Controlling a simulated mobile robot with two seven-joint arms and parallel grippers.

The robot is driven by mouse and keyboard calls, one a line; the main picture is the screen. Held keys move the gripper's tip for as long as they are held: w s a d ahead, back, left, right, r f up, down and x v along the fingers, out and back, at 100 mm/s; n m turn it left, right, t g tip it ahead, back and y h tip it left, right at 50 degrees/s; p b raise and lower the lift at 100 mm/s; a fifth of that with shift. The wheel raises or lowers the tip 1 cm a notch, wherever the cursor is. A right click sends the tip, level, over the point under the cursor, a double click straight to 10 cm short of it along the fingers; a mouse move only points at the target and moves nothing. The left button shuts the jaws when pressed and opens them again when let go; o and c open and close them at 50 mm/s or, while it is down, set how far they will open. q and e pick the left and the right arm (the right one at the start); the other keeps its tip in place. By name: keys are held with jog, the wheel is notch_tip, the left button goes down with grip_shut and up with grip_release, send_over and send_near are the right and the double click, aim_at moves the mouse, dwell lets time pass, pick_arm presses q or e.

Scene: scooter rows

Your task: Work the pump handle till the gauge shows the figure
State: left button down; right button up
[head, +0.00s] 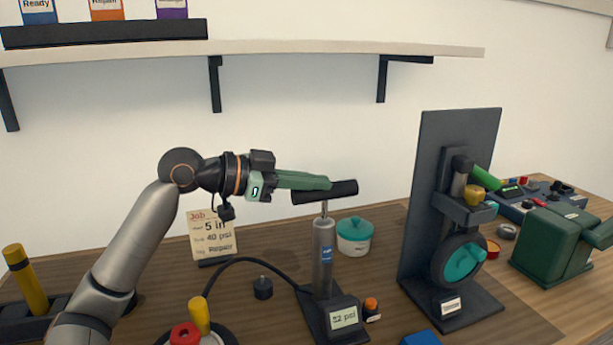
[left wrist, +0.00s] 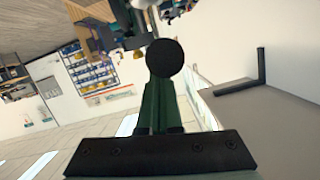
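The pump (head: 323,255) stands upright on a dark base, with a black crosswise handle (head: 345,189) on its raised rod. Its gauge (head: 344,317) seems to read 22 psi; the first digit is hard to read. A job card (head: 211,236) behind it shows 5 in, 40 psi and Repair. My left gripper (head: 328,184) reaches in from the left with its green fingers at the handle and appears shut on it. In the left wrist view, the handle's round black end (left wrist: 165,58) covers the fingertips. My right gripper is not in view.
A black hose (head: 240,262) curves left from the pump. A teal-lidded pot (head: 355,236) stands behind it, and a small orange-capped bottle (head: 371,309) beside the gauge. A dark upright stand (head: 422,190) and a green machine (head: 560,240) are at right. A shelf (head: 300,48) hangs above.

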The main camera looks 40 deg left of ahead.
pick_arm(q)
jog(key=b+v, duration=0.1)
jog(key=v, duration=0.2)
jog(key=shift+b, duration=0.35)
jog(key=v, duration=0.7)
jog(key=shift+b, duration=0.35)
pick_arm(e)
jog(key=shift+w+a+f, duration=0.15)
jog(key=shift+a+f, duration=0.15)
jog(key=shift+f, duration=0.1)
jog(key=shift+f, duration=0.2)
pick_arm(q)
jog(key=shift+r, duration=0.1)
